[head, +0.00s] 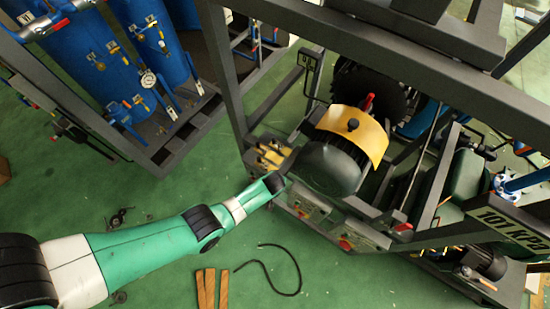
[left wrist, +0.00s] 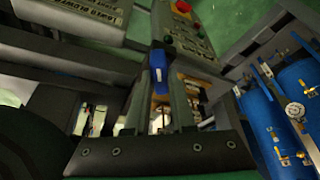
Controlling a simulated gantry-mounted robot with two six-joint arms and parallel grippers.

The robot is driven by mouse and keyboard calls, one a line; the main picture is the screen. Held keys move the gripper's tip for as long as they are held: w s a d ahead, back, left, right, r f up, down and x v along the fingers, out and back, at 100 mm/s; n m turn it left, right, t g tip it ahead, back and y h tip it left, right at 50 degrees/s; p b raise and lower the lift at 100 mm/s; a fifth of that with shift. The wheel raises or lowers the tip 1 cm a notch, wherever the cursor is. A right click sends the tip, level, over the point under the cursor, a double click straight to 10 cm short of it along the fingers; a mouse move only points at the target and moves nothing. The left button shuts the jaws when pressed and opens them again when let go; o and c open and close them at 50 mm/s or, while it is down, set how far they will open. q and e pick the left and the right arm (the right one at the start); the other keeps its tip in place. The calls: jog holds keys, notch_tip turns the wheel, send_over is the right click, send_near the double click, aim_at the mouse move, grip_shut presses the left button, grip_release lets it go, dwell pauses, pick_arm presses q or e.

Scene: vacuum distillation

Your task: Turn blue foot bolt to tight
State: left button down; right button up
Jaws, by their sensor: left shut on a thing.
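The blue foot bolt (left wrist: 158,66) shows in the left wrist view as a small blue part between the tips of my left gripper's dark fingers. My left gripper (left wrist: 160,82) is shut on it. In the head view my left arm reaches in from the left, and my left gripper (head: 277,183) is at the lower front of the grey frame, beside the round dark green machine end. The blue bolt itself is hidden there. How far it is turned cannot be told. My right gripper is in neither view.
The grey metal frame (head: 232,85) surrounds the dark green motor (head: 330,170) with its yellow cover (head: 353,130). Control boxes sit low at the front. Blue tanks (head: 85,60) stand at the upper left. A black hose (head: 270,292) and wooden strips (head: 210,289) lie on the green floor.

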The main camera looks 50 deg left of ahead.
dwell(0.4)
pick_arm(q)
jog(key=m+h, duration=0.1)
jog(key=m, duration=0.2)
jog(key=m+t+h, duration=0.1)
jog(key=m, duration=0.2)
jog(key=shift+s+a, duration=0.1)
jog(key=shift+a, duration=0.1)
jog(key=m+h, duration=0.1)
jog(key=m, duration=0.3)
jog(key=shift+h+b, duration=0.3)
jog(key=shift+b, duration=0.05)
jog(key=m+h, duration=0.1)
jog(key=m, duration=0.2)
jog(key=shift+a+m+p, duration=0.15)
jog(key=shift+m+p, duration=0.2)
jog(key=shift+m, duration=0.05)
jog(key=m+h, duration=0.1)
jog(key=m, duration=0.1)
jog(key=shift+a+m+g, duration=0.1)
jog(key=shift+m+g, duration=0.2)
jog(key=shift+g, duration=0.1)
jog(key=shift+f+m+g+h+b, duration=0.15)
jog(key=shift+m+g+h+b, duration=0.35)
jog(key=shift+m, duration=0.7)
jog(key=shift+m+b, duration=0.9)
jog(key=shift+m, duration=0.2)
